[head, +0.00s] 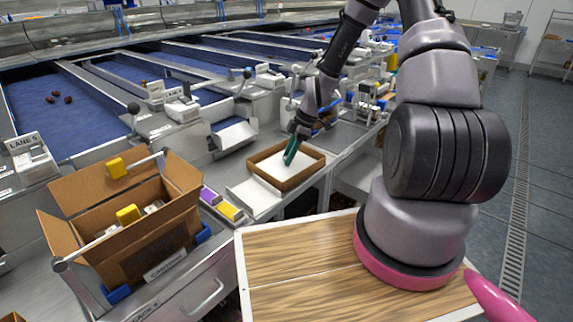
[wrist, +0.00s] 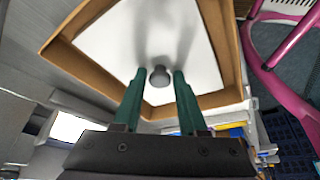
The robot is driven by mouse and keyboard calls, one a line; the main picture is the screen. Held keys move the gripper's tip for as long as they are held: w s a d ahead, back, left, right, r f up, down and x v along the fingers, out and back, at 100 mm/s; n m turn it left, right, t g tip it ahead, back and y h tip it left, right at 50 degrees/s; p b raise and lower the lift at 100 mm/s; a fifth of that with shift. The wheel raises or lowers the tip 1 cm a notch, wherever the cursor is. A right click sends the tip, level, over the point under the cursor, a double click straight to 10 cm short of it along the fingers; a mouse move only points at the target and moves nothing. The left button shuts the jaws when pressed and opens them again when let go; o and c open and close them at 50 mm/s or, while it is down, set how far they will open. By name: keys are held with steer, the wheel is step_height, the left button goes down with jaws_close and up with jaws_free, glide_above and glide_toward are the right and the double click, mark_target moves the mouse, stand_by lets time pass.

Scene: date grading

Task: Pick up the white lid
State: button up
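The white lid (wrist: 140,35) is a flat white panel with a round grey knob (wrist: 160,76), seen in the wrist view inside a shallow cardboard tray (wrist: 84,75). In the head view the tray (head: 303,179) sits on the metal bench, and the white lid (head: 273,166) shows inside its walls. My gripper (wrist: 158,74) has two green fingers, apart and empty, with the knob between or just beyond their tips. Gaps show on both sides of the knob. In the head view my gripper (head: 289,160) points down over the tray and hides part of the lid.
An open cardboard carton (head: 150,243) with yellow-topped items stands at left. A white flat panel (head: 256,198) lies just in front of the tray, beside purple and yellow blocks (head: 220,204). Blue conveyor lanes (head: 68,110) run behind, with levers along their ends.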

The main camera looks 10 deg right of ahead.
jaws_close()
step_height(320, 180, up, 14)
stand_by(0.7)
